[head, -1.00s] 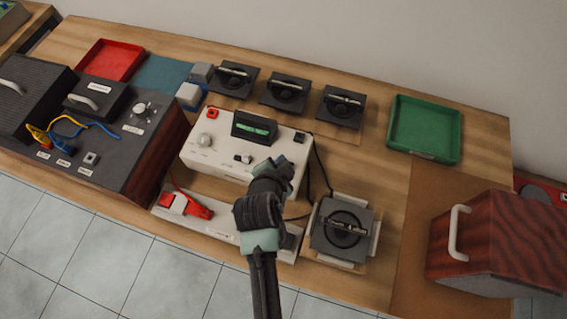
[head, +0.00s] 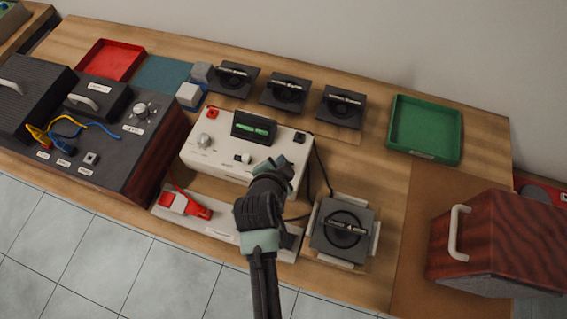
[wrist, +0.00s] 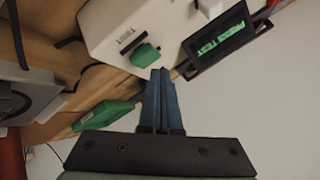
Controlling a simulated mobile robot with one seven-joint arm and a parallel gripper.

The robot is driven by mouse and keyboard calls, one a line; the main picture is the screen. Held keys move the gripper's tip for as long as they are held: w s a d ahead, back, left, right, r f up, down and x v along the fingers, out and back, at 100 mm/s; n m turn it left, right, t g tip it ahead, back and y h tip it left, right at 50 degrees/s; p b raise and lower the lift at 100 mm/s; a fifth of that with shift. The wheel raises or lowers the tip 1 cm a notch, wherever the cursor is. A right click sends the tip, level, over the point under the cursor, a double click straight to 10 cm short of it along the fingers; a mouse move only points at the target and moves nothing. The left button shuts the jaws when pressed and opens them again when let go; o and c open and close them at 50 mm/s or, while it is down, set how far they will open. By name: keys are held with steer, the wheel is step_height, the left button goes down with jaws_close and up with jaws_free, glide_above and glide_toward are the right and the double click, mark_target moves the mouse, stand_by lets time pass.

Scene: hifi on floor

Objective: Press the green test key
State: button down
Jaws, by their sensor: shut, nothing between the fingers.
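The green test key (wrist: 145,54) sits on top of the white test unit (wrist: 112,28), close to its edge, in the wrist view. I cannot make out its green colour in the head view, where my arm covers part of the unit (head: 222,150). The unit's display (head: 254,127) is lit green, and in the wrist view the display (wrist: 222,43) reads "PRESS TEST". My gripper (wrist: 160,73) is shut and empty. Its fingertips appear just beside the key in the wrist view; I cannot tell whether they touch it. In the head view my gripper (head: 281,168) is over the unit's right part.
Several black fixtures (head: 286,90) stand behind the unit, and another (head: 343,229) at its right. A dark console (head: 100,130) with cables is at left. A green tray (head: 424,129) and a wooden box (head: 495,245) are at right. A pale strip (head: 222,225) lies in front.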

steer(key=shift+f, duration=0.15)
steer(key=shift+f+b, duration=0.3)
steer(key=shift+f+b, duration=0.45)
steer(key=shift+f, duration=0.15)
stand_by(0.5)
stand_by(0.4)
steer(key=shift+r+p, duration=0.9)
steer(key=shift+r, duration=0.15)
step_height(320, 180, up, 5)
steer(key=p, duration=0.4)
steer(key=shift+p, duration=0.3)
